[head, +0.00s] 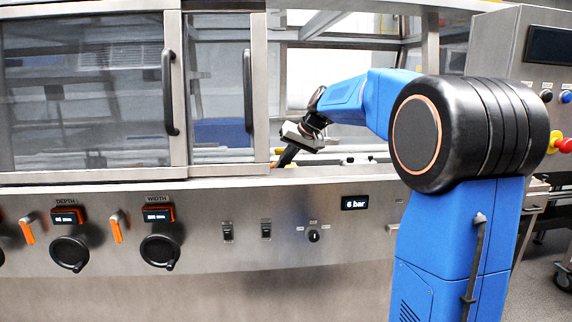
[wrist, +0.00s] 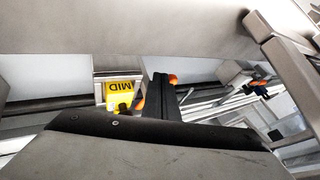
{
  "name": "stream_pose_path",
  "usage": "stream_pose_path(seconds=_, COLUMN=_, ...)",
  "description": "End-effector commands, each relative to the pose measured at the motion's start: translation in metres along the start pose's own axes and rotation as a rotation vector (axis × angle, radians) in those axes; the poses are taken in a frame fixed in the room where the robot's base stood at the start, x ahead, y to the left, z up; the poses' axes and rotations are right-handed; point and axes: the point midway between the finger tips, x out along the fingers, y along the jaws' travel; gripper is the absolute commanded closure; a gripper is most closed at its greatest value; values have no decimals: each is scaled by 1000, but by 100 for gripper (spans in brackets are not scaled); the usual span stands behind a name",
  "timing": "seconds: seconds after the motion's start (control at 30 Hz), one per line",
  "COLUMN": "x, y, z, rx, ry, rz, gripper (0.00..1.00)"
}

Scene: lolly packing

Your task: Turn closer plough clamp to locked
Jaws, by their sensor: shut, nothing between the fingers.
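My gripper (head: 287,156) reaches through the opening right of the sliding doors, pointing down inside the machine. In the wrist view its dark fingers (wrist: 160,82) are shut together with nothing between them. Another bit of orange (wrist: 172,79) shows at the fingertips' right side. The fingers hide the middle of this orange, so I cannot tell if it is one lever, its angle, or whether I touch it. No label names the closer plough clamp.
Rails (wrist: 215,97) run beside the fingers, with a further black and orange fitting (wrist: 258,86) to the right. The glazed door (head: 90,95) stands left of my arm. Orange levers (head: 27,230) (head: 117,226) and black handwheels (head: 70,253) (head: 160,252) sit on the front panel.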

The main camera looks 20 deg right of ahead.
Motion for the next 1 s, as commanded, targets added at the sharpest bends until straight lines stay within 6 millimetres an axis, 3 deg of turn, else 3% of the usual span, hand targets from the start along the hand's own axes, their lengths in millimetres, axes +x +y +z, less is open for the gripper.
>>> stream_pose_path(seconds=0.8, x=28, y=-44, z=-8, rx=-1, ry=0, rz=0, gripper=100)
stream_pose_path(seconds=1.0, x=34, y=-51, z=-12, rx=110, ry=59, rz=60, gripper=100)
